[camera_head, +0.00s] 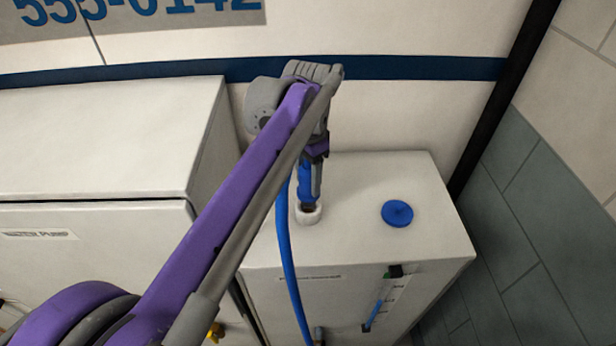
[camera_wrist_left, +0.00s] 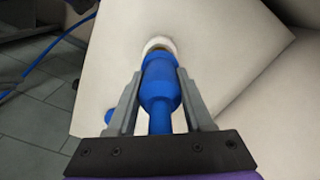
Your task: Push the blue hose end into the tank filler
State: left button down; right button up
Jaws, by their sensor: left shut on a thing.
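The blue hose end (camera_head: 304,184) is held pointing down at the tank filler (camera_head: 309,217), a white ring on top of the white tank (camera_head: 350,215). My left gripper (camera_head: 311,190) is shut on the hose end, just above the ring. In the left wrist view, the hose end (camera_wrist_left: 160,88) lies between the gripper's fingers (camera_wrist_left: 158,90), with its front at the white filler ring (camera_wrist_left: 157,43). A strip of the filler's opening shows beyond the tip. How deep the tip sits is hidden. My right gripper is not in view.
A round blue cap (camera_head: 397,213) lies on the tank top, right of the filler. The blue hose (camera_head: 288,265) hangs down over the tank's front. A large white cabinet (camera_head: 95,140) stands to the left.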

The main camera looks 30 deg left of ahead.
pick_arm(q)
jog(key=shift+f, duration=0.4)
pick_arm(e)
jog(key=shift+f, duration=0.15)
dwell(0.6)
pick_arm(q)
jog(key=shift+f+b, duration=0.35)
jog(key=shift+f, duration=0.25)
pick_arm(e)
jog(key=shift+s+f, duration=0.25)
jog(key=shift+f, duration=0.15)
pick_arm(q)
jog(key=shift+f, duration=0.25)
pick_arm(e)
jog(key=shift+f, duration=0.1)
pick_arm(q)
jog(key=shift+f, duration=0.15)
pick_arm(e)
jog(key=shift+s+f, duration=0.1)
pick_arm(q)
jog(key=shift+f+b, duration=0.4)
jog(key=shift+f, duration=0.25)
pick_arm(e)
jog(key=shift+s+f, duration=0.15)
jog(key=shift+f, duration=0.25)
pick_arm(q)
jog(key=shift+c, duration=1.1)
grip_release()
jog(key=shift+r, duration=0.1)
